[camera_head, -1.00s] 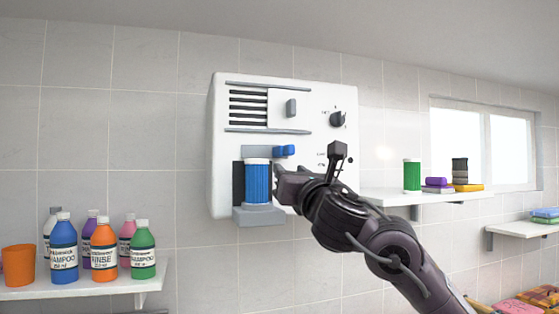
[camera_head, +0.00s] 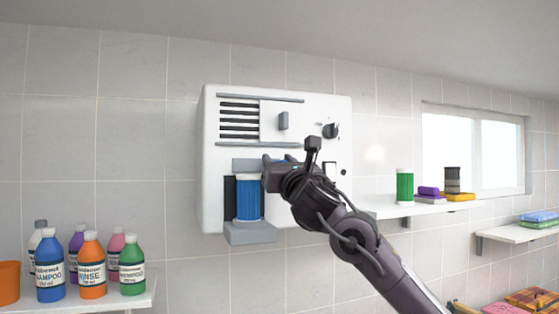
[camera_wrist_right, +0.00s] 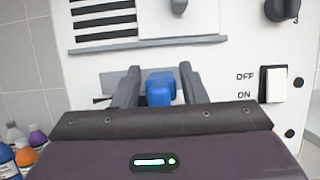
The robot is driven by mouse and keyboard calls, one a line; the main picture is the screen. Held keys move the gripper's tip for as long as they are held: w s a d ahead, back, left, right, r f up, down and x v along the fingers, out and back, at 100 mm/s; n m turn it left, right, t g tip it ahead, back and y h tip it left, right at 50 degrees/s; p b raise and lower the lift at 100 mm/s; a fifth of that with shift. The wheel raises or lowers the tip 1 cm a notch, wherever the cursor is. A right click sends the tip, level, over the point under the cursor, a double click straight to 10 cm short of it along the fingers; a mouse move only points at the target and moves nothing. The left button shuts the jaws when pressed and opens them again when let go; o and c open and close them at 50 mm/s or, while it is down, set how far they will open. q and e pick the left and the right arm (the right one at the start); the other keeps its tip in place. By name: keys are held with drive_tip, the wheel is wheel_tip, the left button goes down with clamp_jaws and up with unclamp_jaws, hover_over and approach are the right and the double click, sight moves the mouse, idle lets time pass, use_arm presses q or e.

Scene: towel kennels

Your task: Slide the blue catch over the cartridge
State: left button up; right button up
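The blue ribbed cartridge (camera_head: 249,198) stands upright in a dark recess low on the left of the white wall unit, above a grey ledge. The blue catch (camera_wrist_right: 160,88) sits on a grey plate (camera_wrist_right: 112,80) above the cartridge, toward its right. In the head view my right gripper (camera_head: 275,163) covers most of the catch. In the right wrist view my right gripper (camera_wrist_right: 158,80) is open, with one finger on each side of the catch and a small gap showing at both sides. My left gripper is not in view.
The white unit (camera_head: 310,110) has a vent with a sliding cover, a dark knob (camera_head: 330,131) and an OFF/ON switch (camera_wrist_right: 272,85). A shelf (camera_head: 400,209) at right holds a green canister (camera_head: 404,186). Several bottles stand on the lower left shelf (camera_head: 140,301).

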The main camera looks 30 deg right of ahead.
drive_tip(key=shift+s, duration=0.1)
clamp_jaws()
drive_tip(key=w+a+b, duration=0.1)
drive_tip(key=a, duration=0.5)
drive_tip(key=shift+w, duration=0.25)
drive_tip(key=shift+c, duration=0.5)
unclamp_jaws()
drive_tip(key=shift+a, duration=0.1)
drive_tip(key=shift+o, duration=0.5)
drive_tip(key=shift+w+a, duration=0.1)
drive_tip(key=shift+a, duration=0.1)
drive_tip(key=shift+d, duration=0.1)
